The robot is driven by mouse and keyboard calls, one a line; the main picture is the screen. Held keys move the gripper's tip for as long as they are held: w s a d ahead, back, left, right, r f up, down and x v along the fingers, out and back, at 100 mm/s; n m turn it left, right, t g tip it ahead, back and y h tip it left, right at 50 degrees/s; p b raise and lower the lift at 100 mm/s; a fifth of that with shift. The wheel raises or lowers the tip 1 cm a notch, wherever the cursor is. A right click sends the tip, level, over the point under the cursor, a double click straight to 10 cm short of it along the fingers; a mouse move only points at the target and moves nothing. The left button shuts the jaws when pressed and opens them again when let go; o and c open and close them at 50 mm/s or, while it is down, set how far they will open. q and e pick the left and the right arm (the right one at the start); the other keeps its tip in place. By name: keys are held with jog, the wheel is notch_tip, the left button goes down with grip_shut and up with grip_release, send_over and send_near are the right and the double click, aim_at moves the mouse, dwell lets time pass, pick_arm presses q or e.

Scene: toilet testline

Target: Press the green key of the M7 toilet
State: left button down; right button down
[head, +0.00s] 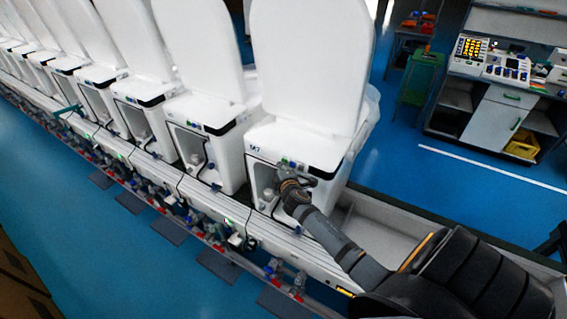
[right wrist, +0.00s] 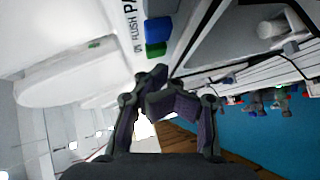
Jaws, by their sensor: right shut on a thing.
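The M7 toilet (head: 305,145) is the nearest white toilet in the row, with its lid up and its label at the front left. In the right wrist view its front panel shows a green key (right wrist: 155,49) next to a blue key (right wrist: 158,30). My right gripper (head: 286,180) is at the front of this toilet, just below its panel. In the right wrist view my right gripper (right wrist: 160,88) has its fingers together, close to the green key. Contact with the key cannot be told. What lies between the fingers cannot be made out. My left gripper is not in view.
More white toilets (head: 200,110) stand in a row to the left on a long pale line (head: 215,205) with pipes and valves below. Blue floor (head: 400,160) lies between.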

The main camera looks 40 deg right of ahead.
jog(key=shift+w+d, duration=0.15)
jog(key=shift+d, duration=0.2)
jog(key=shift+w+d, duration=0.2)
jog(key=shift+d, duration=0.25)
dwell(0.6)
jog(key=shift+s+a, duration=0.1)
jog(key=shift+a, duration=0.05)
jog(key=shift+s+a, duration=0.3)
jog(key=shift+a, duration=0.4)
jog(key=a, duration=0.1)
jog(key=s+a, duration=0.1)
jog(key=a, duration=0.1)
jog(key=s+a, duration=0.1)
jog(key=shift+a, duration=0.3)
dwell(0.5)
